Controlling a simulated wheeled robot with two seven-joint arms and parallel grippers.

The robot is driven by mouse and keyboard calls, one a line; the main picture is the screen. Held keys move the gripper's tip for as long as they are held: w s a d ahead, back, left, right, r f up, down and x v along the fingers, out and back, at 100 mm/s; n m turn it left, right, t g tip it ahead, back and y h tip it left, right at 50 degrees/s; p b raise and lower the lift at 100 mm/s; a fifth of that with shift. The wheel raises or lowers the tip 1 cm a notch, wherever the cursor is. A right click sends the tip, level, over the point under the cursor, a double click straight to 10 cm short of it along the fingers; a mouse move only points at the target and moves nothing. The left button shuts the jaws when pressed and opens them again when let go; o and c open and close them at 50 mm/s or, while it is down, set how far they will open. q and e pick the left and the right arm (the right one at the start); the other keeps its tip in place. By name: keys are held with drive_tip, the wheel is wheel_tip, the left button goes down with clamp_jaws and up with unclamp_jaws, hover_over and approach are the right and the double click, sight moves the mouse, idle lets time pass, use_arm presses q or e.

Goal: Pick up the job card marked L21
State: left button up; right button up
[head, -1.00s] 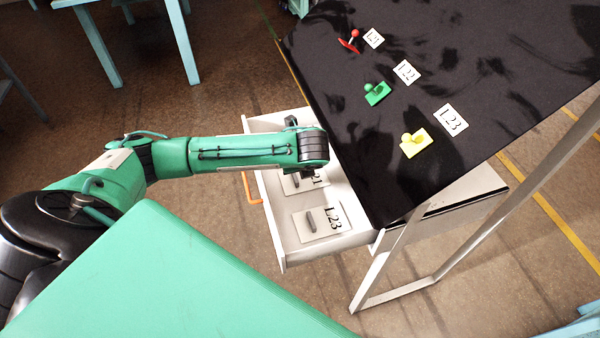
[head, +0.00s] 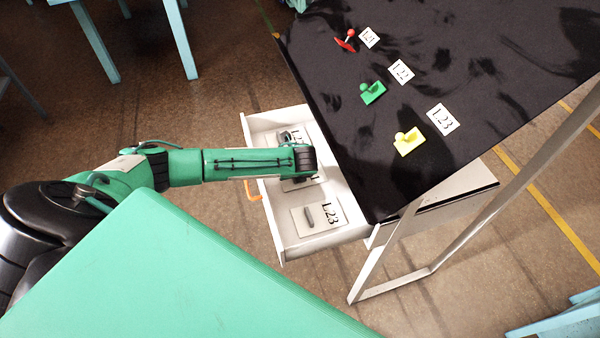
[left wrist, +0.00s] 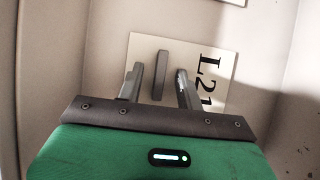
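The job card marked L21 (left wrist: 205,48) is a pale plate with a grey upright handle (left wrist: 159,75), lying flat in the open drawer. In the left wrist view my left gripper (left wrist: 160,69) is open, with one finger on each side of the handle and gaps visible between. In the head view the left gripper (head: 303,172) is over the middle card (head: 298,186) and hides most of it. I cannot tell how far the fingertips are above the plate. My right gripper is not in view.
The white drawer (head: 279,246) also holds a card marked L23 (head: 319,214) nearer and another card (head: 297,136) farther away. Its walls stand close around the gripper. The black-topped table (head: 460,60) carries red, green and yellow pieces beside labels L21, L22 and L23.

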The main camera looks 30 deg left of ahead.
use_arm(q)
drive_tip(key=shift+c, duration=0.3)
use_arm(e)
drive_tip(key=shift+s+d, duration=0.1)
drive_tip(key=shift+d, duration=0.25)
use_arm(q)
clamp_jaws()
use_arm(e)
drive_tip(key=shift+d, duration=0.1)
